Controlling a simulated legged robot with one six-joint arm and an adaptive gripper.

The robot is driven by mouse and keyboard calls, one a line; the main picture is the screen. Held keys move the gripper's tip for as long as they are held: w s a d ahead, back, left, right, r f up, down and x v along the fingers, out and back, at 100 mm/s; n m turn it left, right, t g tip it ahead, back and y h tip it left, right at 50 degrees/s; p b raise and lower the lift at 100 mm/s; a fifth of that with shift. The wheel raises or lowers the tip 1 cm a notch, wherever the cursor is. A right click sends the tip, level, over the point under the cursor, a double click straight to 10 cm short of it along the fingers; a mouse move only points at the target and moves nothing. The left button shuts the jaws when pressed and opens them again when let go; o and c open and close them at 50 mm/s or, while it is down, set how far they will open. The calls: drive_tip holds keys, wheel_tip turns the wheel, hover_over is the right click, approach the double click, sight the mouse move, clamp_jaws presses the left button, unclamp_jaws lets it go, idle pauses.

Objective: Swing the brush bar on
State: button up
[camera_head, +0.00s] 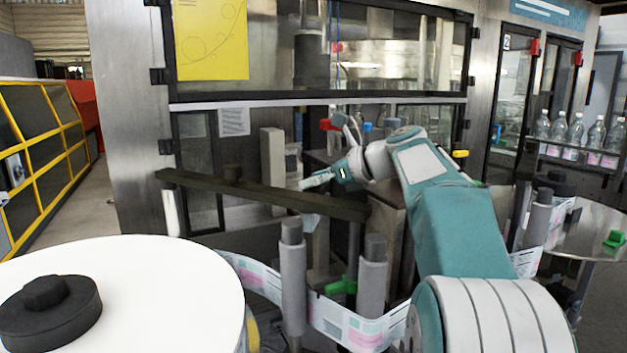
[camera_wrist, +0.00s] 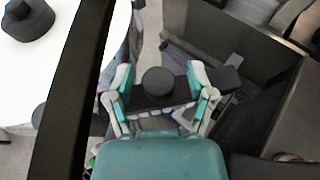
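A long dark bar (camera_head: 265,193), which I take to be the brush bar, runs across the front of the machine in the head view, from upper left to lower right. In the wrist view a dark bar (camera_wrist: 72,90) crosses the left side, left of the fingers. My gripper (camera_head: 312,181) is just above and behind the bar in the head view, pointing left. In the wrist view my gripper (camera_wrist: 160,75) is open, fingers wide apart. A dark round knob (camera_wrist: 158,81) shows between the fingertips, with gaps at both sides; its depth is unclear.
A white reel (camera_head: 170,290) with a black hub (camera_head: 48,308) fills the front left. Grey rollers (camera_head: 292,275) guide a printed label web (camera_head: 340,322) below the bar. A round table (camera_head: 585,232) stands at right; bottles (camera_head: 575,130) stand behind it. Machine frame and doors surround the arm.

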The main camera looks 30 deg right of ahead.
drive_tip(key=v, duration=1.2)
drive_tip(key=shift+w+d+f, duration=0.1)
idle(0.4)
